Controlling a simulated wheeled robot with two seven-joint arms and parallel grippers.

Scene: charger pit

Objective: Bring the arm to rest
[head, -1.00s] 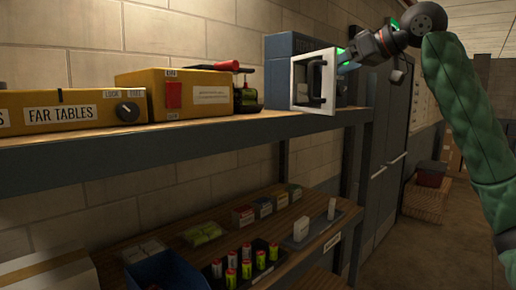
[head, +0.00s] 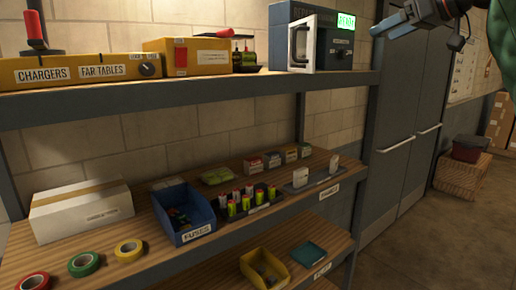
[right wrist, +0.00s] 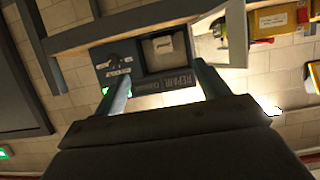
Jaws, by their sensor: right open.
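My right gripper (head: 384,24) is at the top right of the head view, in the air to the right of the blue-grey repair unit (head: 335,49). In the right wrist view its two fingers (right wrist: 162,88) are spread with nothing between them. Beyond them is the unit, upside down, with a pale thing (right wrist: 165,46) in its opening. The unit's white-framed door (head: 301,45) stands swung open, clear of the gripper. A green lit display (head: 345,21) is on the unit. My left gripper is not in view.
The top shelf (head: 200,102) also holds yellow charger boxes (head: 80,72). The lower shelf (head: 140,256) holds a blue fuses bin (head: 184,214), a white carton (head: 82,210), batteries (head: 247,199) and tape rolls (head: 84,264).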

